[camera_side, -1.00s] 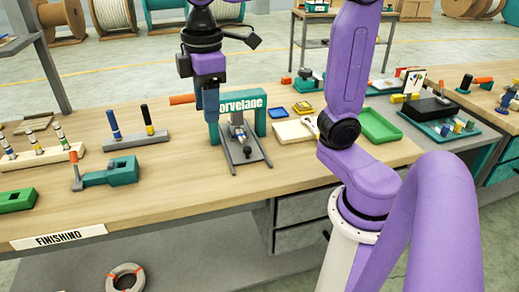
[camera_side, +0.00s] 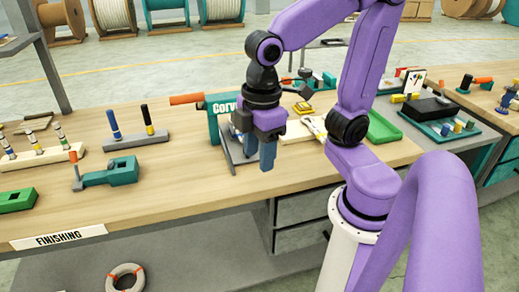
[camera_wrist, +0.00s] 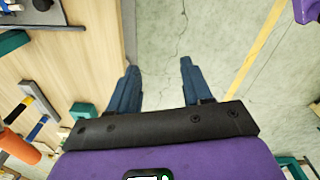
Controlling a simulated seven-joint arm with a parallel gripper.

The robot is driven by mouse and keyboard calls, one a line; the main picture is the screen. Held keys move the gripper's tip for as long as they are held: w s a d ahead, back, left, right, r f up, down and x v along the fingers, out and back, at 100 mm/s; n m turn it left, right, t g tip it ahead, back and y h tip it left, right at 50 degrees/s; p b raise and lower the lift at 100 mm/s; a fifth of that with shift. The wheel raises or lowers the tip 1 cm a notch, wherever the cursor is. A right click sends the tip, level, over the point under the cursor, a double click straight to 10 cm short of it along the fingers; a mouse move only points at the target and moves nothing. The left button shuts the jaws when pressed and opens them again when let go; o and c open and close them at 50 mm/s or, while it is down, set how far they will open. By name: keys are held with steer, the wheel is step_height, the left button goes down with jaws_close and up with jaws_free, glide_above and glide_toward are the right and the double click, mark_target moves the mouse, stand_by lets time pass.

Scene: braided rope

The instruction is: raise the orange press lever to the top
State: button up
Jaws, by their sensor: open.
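The orange press lever (camera_side: 186,99) sticks out to the left from the top of the teal press (camera_side: 213,125) in the side view. It looks about level. My gripper (camera_side: 268,155) is in front of the press, to the right of and below the lever and well apart from it. My gripper and wrist hide much of the press. In the wrist view, my two blue fingers (camera_wrist: 155,85) are spread with nothing between them, above the bench's front edge and floor. A large orange handle, which looks like the lever, shows at the lower left (camera_wrist: 18,148).
Left of the press stand a holder with two upright tools (camera_side: 136,143) and a teal clamp (camera_side: 122,172) with an orange-topped handle. A green tray (camera_side: 382,127) and a cream block (camera_side: 297,131) lie to the right. Bare bench (camera_side: 190,190) is free in front.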

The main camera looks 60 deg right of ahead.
steer(key=shift+d+f, duration=0.1)
steer(key=shift+f, duration=0.15)
steer(key=c, duration=0.8)
steer(key=f+h, duration=0.1)
steer(key=w+d+f+n+h, duration=0.1)
steer(key=h, duration=0.1)
steer(key=w+d+f+n+h, duration=0.1)
steer(key=h, duration=0.1)
steer(key=shift+w+f, duration=0.1)
steer(key=shift+f, duration=0.2)
jaws_close()
steer(key=w+a+n+t+h, duration=0.8)
steer(key=w+n+t+h, duration=0.2)
steer(key=n+t, duration=0.35)
steer(key=r+x, duration=0.2)
steer(key=x, duration=1)
steer(key=shift+w+r+t, duration=0.2)
steer(key=shift+t, duration=0.15)
